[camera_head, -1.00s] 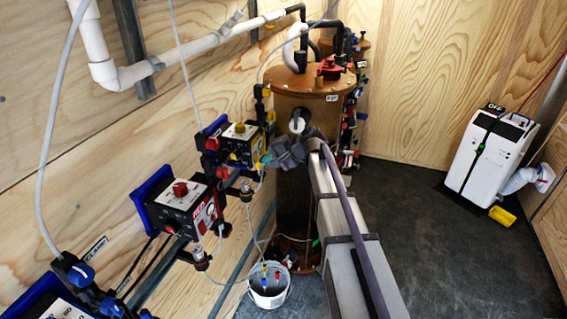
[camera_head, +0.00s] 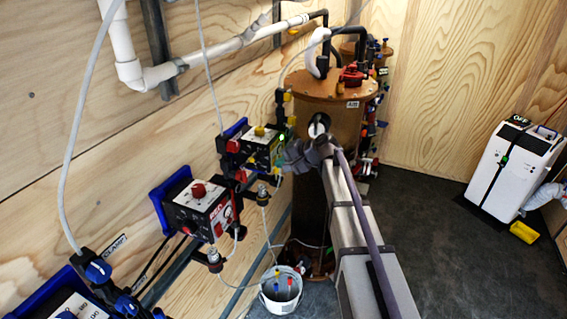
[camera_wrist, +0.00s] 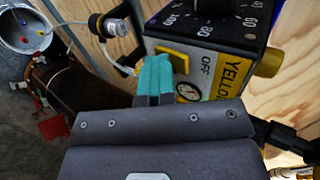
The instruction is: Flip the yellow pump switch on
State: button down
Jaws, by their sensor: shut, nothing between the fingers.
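The yellow pump is a black box (camera_head: 262,150) on the left wall rail in the head view, with a yellow knob on top. In the wrist view, its dial face (camera_wrist: 215,22) and a yellow label (camera_wrist: 228,75) reading "YELLOW" and "OFF" show. The yellow switch (camera_wrist: 177,57) sticks out beside the word OFF. My gripper (camera_wrist: 155,75) is shut and empty, its teal fingertips right at the switch and partly covering it. I cannot tell whether they touch. In the head view, my gripper (camera_head: 278,170) is at the pump's front right side.
The red pump (camera_head: 203,207) stands nearer on the same rail. A brown tank (camera_head: 335,100) rises just behind my gripper. A white bucket (camera_head: 280,292) with tubes stands on the floor below. A white machine (camera_head: 512,160) marked OFF is at the right; the floor between is clear.

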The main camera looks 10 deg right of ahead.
jog(key=shift+a+r+p, duration=0.1)
jog(key=shift+r+p, duration=0.35)
jog(key=shift+r, duration=0.25)
jog(key=f+p+v, duration=0.1)
jog(key=p+v, duration=0.5)
jog(key=v, duration=0.7)
jog(key=shift+s+d, duration=0.35)
jog(key=shift+d, duration=0.2)
